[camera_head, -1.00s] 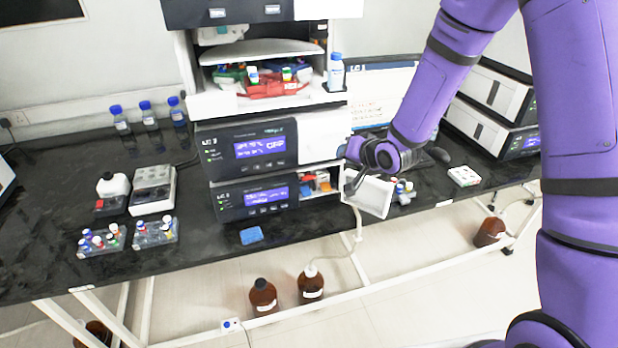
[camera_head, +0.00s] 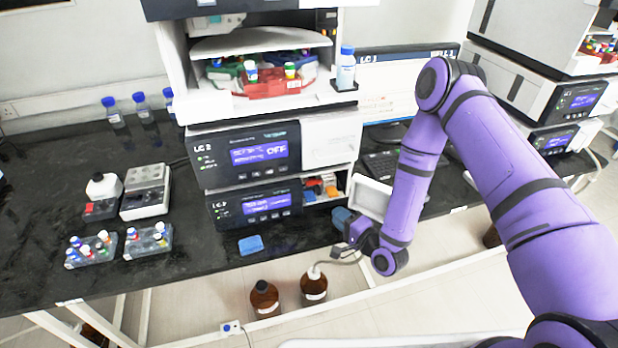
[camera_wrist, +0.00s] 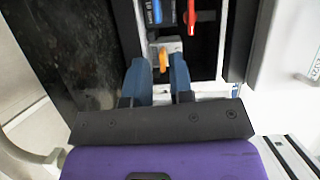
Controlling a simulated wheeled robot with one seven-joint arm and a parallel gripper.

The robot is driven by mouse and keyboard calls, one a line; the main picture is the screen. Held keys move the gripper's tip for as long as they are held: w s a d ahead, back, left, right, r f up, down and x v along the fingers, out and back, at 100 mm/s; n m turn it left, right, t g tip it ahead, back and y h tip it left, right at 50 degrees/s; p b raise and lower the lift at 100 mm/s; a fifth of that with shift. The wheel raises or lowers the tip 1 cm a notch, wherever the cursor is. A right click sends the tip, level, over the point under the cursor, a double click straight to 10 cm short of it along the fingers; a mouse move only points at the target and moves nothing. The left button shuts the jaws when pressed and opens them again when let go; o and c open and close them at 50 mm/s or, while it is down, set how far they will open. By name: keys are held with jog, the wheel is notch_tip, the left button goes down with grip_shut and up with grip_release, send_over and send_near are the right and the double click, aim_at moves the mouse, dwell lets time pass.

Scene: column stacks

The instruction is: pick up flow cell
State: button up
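An open compartment (camera_head: 325,187) in the lower LC module holds several small coloured parts. In the wrist view, a light grey block with an orange part (camera_wrist: 164,55) lies ahead of my gripper, seen between the fingertips; it may be the flow cell, but I cannot be sure. A blue part (camera_wrist: 157,12) and a red part (camera_wrist: 191,17) stand behind it. My gripper (camera_wrist: 160,72) is open, its two blue fingers apart with nothing clearly held. In the head view, my gripper (camera_head: 342,220) is just below and in front of the compartment. I cannot tell whether the fingers touch the block.
The LC stack (camera_head: 260,150) rises left of the compartment. A white panel (camera_head: 370,197) stands close at the right. A blue pad (camera_head: 251,244) lies on the black bench. Brown bottles (camera_head: 264,298) stand on the floor below. Vial racks (camera_head: 148,240) are further left.

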jog(key=shift+s+f+m+t, duration=0.15)
jog(key=shift+f+m+t, duration=0.15)
jog(key=shift+f+m, duration=0.15)
jog(key=x, duration=0.5)
jog(key=shift+r+x, duration=0.2)
jog(key=shift+x, duration=2.6)
jog(key=shift+s, duration=0.1)
jog(key=shift+a, duration=0.1)
jog(key=shift+c, duration=0.4)
grip_shut()
